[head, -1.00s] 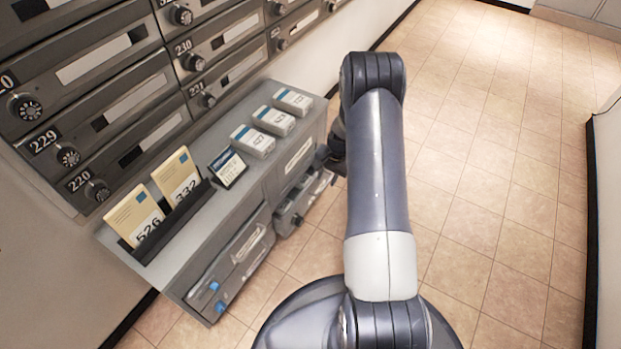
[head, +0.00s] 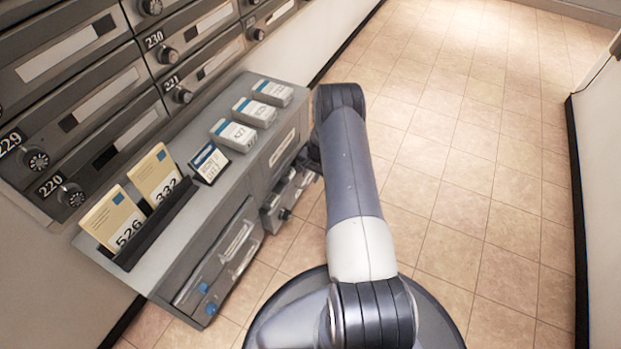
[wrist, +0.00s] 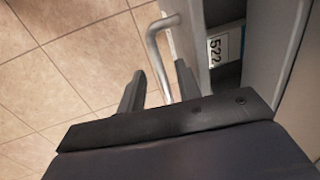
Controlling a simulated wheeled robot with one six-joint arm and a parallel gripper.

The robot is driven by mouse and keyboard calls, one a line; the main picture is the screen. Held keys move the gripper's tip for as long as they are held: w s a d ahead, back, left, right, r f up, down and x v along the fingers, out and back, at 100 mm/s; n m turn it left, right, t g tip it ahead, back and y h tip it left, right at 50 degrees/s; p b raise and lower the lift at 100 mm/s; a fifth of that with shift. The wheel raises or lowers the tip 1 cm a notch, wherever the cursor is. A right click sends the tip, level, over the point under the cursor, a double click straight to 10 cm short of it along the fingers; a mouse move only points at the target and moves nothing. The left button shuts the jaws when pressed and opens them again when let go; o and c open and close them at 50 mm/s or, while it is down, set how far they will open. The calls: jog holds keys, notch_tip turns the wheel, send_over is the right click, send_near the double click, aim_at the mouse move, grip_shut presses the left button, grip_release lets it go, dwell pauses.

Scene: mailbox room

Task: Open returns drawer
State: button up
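A grey drawer (head: 283,203) at the far end of the cabinet stands partly pulled out in the head view. Its name cannot be read. In the wrist view its light front (wrist: 187,45) has a pale bar handle (wrist: 156,58). An item labelled 522 (wrist: 220,48) shows behind that front, inside. My gripper (wrist: 158,88) has its two dark fingers apart, one on each side of the handle bar; gaps show beside the bar, and contact is not clear. In the head view my arm mostly hides the gripper.
The grey cabinet (head: 165,262) bears a rack with cards 526 (head: 112,222) and 332 (head: 157,178), a small dark sign (head: 210,163) and three white boxes (head: 254,112). Numbered mailboxes (head: 75,110) line the wall behind. Tiled floor (head: 470,200) is free to the right, up to a wall (head: 605,170).

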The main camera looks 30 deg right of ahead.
jog(key=shift+f, duration=0.35)
jog(key=shift+c, duration=0.5)
grip_shut()
